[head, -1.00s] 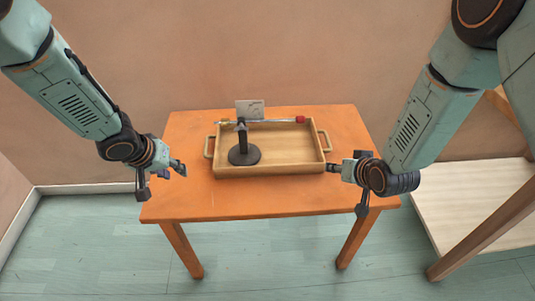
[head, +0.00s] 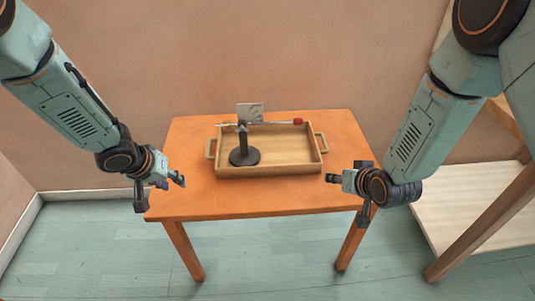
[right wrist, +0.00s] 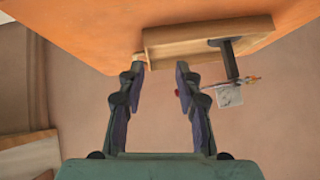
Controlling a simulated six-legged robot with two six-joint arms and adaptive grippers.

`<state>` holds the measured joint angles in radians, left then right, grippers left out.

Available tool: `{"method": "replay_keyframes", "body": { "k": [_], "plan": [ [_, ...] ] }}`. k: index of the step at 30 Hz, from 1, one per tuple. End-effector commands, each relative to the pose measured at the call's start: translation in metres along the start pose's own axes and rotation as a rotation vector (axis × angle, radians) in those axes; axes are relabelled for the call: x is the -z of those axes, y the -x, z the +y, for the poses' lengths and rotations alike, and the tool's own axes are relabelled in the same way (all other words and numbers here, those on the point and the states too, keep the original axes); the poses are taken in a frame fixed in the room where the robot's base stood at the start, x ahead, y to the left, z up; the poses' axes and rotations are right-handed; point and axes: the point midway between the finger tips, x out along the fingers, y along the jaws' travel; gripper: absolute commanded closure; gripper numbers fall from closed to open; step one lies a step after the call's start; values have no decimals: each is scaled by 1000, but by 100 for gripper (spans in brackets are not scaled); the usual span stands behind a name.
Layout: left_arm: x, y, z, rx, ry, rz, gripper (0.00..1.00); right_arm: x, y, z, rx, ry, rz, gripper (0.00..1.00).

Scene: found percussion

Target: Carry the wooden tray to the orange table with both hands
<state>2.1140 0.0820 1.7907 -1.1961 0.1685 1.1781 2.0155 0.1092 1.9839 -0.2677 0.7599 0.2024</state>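The wooden tray (head: 275,170) rests on the orange table (head: 250,200), toward its back edge, with a handle at each end. My left gripper (head: 174,181) is to the left of the tray and in front of its left handle, apart from it; its fingers look spread and empty. My right gripper (head: 332,178) is off the tray's front right corner, short of the right handle (head: 321,143). In the right wrist view my right gripper (right wrist: 158,70) is open and empty, with the tray (right wrist: 195,37) beyond its fingers.
A black stand (head: 243,150) with a round base stands in the tray, a thin rod with a red end (head: 298,122) across its top. A small grey plate (head: 250,112) shows behind it. A pale wooden shelf (head: 470,210) is at the right. The table's front is clear.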

Motion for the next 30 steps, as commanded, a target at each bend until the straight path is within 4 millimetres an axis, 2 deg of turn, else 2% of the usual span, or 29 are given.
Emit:
{"method": "replay_keyframes", "body": {
  "k": [12, 18, 23, 30],
  "plan": [
    [1, 0, 0, 0, 0, 0, 65, 3, 75, -3, -2, -1, 5, 66],
    [0, 0, 0, 0, 0, 0, 65, 2, 103, -5, -3, 2, 5, 66],
    [-1, 0, 0, 0, 1, 0, 65, 1, 113, -6, -3, 4, 4, 66],
    [-1, 0, 0, 0, 1, 0, 65, 0, 114, -6, -3, 6, 3, 66]
  ]
}}
